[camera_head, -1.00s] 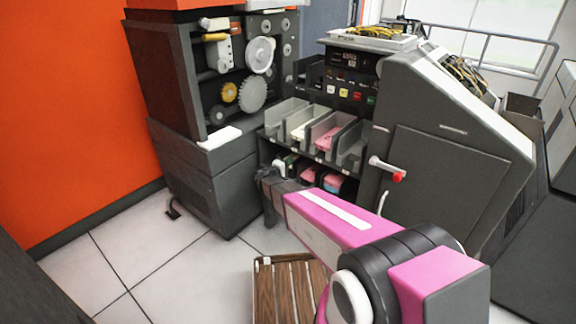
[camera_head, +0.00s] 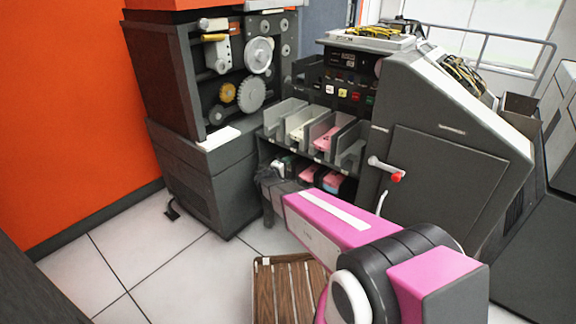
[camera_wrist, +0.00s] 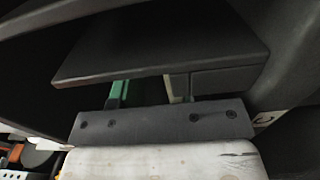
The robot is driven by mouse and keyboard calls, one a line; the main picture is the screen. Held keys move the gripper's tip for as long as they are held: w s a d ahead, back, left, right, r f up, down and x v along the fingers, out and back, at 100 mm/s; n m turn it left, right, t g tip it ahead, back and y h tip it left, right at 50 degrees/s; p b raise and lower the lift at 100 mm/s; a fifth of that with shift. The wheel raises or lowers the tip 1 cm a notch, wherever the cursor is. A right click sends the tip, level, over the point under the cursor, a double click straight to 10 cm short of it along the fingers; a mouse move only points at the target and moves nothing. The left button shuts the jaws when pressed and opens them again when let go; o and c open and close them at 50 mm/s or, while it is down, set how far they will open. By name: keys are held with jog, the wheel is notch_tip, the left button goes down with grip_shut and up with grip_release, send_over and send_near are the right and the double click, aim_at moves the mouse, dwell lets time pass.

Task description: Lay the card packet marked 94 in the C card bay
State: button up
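My gripper (camera_head: 270,176) is a small dark shape at the lower shelf's left end in the head view, partly hidden by my pink arm. In the wrist view, a dark bar with screws and a pale scuffed block fill the bottom. A teal strip and a pale strip stand apart beyond the bar, under a dark panel (camera_wrist: 165,48). I cannot tell whether they are fingers or something held. A letter C label (camera_wrist: 268,118) shows sideways at the right. Pink packets (camera_head: 308,174) lie on the lower shelf. No 94 marking is readable.
Upper open bays (camera_head: 287,108) hold a white packet (camera_head: 301,130) and a pink packet (camera_head: 327,138). A grey machine with a red-tipped crank (camera_head: 397,176) stands right. A geared cabinet (camera_head: 190,150) stands left. A slatted wooden crate (camera_head: 290,262) is on the floor.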

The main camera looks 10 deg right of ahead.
jog(key=v, duration=1)
jog(key=shift+s+a, duration=0.25)
jog(key=shift+s, duration=0.05)
jog(key=shift+a, duration=0.1)
